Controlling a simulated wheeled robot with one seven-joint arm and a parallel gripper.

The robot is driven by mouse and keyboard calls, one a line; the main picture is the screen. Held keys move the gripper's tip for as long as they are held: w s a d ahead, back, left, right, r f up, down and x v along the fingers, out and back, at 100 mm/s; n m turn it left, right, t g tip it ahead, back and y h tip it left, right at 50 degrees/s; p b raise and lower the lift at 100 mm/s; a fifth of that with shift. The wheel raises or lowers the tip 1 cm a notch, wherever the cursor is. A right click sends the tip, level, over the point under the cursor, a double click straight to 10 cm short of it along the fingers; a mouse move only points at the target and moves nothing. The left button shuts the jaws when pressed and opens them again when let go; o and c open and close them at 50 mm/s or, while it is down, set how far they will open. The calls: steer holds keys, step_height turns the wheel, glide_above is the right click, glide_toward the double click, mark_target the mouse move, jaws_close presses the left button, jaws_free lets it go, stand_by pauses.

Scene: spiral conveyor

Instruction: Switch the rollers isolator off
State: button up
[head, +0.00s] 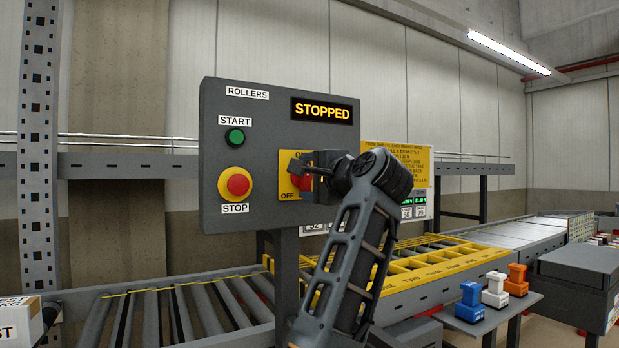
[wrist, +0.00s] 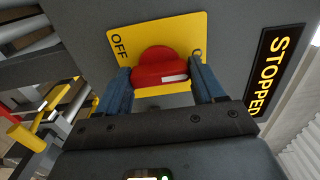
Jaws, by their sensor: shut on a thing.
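The rollers isolator is a red rotary handle (wrist: 160,66) on a yellow plate (wrist: 187,24), on the grey ROLLERS panel (head: 260,112). In the wrist view its white mark lies on the right half of the handle, towards the partly hidden ON label; OFF is at the plate's left. In the head view OFF is at the plate's lower left and ON is at the top, partly hidden. My gripper (head: 301,177) is at the plate, its two fingers on either side of the handle, shut on it. The panel's display (head: 321,111) reads STOPPED.
A green START button (head: 235,137) and a red STOP button on yellow (head: 236,184) are left of the isolator. A roller conveyor (head: 180,314) and yellow grating (head: 430,280) lie below. Blue, white and orange blocks stand on a shelf (head: 481,322) at right.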

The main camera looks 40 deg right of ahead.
steer(key=shift+n, duration=0.4)
steer(key=shift+c, duration=0.2)
steer(key=n+p, duration=0.1)
steer(key=n, duration=0.2)
steer(key=shift+d+p, duration=0.1)
steer(key=shift+p, duration=0.25)
steer(key=n+p, duration=0.2)
steer(key=n, duration=0.3)
steer(key=n+p, duration=0.2)
steer(key=n, duration=0.3)
steer(key=n+p, duration=0.1)
steer(key=n, duration=0.3)
steer(key=shift+f, duration=0.1)
steer(key=o, duration=1)
steer(key=shift+o, duration=0.2)
steer(key=shift+s, duration=0.1)
